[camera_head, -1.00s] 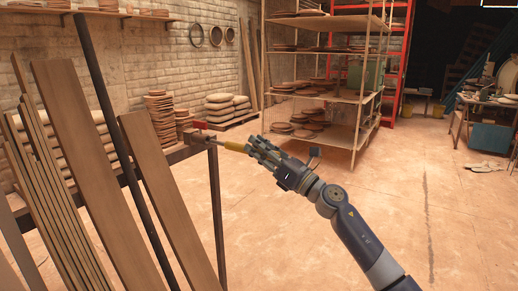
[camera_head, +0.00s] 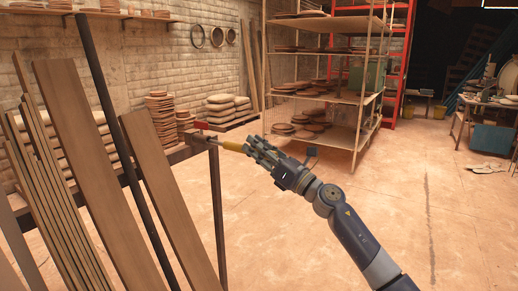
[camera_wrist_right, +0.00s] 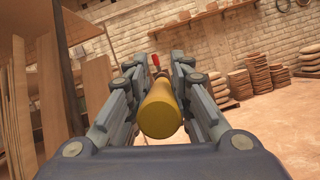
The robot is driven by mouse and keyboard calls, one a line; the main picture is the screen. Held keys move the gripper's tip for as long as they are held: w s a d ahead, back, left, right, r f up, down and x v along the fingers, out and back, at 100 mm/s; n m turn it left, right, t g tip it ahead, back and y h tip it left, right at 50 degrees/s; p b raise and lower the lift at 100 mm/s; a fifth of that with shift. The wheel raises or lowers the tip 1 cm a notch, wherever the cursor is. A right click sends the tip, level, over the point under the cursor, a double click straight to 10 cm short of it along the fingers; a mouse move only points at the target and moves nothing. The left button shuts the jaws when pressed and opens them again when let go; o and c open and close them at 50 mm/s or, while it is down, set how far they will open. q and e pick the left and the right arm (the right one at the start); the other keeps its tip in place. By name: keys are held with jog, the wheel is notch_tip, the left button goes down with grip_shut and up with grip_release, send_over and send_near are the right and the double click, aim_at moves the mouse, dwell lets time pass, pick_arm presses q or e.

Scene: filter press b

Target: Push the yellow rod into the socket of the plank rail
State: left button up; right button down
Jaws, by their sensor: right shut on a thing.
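My right gripper (camera_head: 256,149) is shut on the yellow rod (camera_head: 234,146), which points left toward the end of the plank rail. In the right wrist view the rod (camera_wrist_right: 160,108) lies between the fingers of my gripper (camera_wrist_right: 163,75), its round end facing the camera. A thin shank runs from the yellow part to the rail's end block (camera_head: 195,136). The socket's opening is too small to make out, so I cannot tell how deep the shank sits. The plank rail (camera_head: 177,155) is a dark bar on a thin post. My left gripper is out of view.
Wide planks (camera_head: 165,195) and narrow slats (camera_head: 55,200) lean against the rail at left. A dark pole (camera_head: 118,130) leans there too.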

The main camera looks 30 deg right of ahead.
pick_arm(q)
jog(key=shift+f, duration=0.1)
pick_arm(e)
jog(key=shift+w+a, duration=0.5)
jog(key=shift+w, duration=0.4)
pick_arm(q)
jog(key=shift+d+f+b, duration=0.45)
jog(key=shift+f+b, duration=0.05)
jog(key=shift+b, duration=0.1)
pick_arm(e)
jog(key=shift+w+a, duration=0.45)
jog(key=shift+w, duration=0.3)
jog(key=shift+w+a, duration=0.45)
jog(key=shift+w, duration=0.3)
jog(key=c, duration=1.3)
grip_release()
jog(key=shift+c, duration=0.2)
jog(key=shift+s+d+f, duration=0.15)
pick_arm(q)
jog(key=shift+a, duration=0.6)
pick_arm(e)
jog(key=shift+v, duration=3.8)
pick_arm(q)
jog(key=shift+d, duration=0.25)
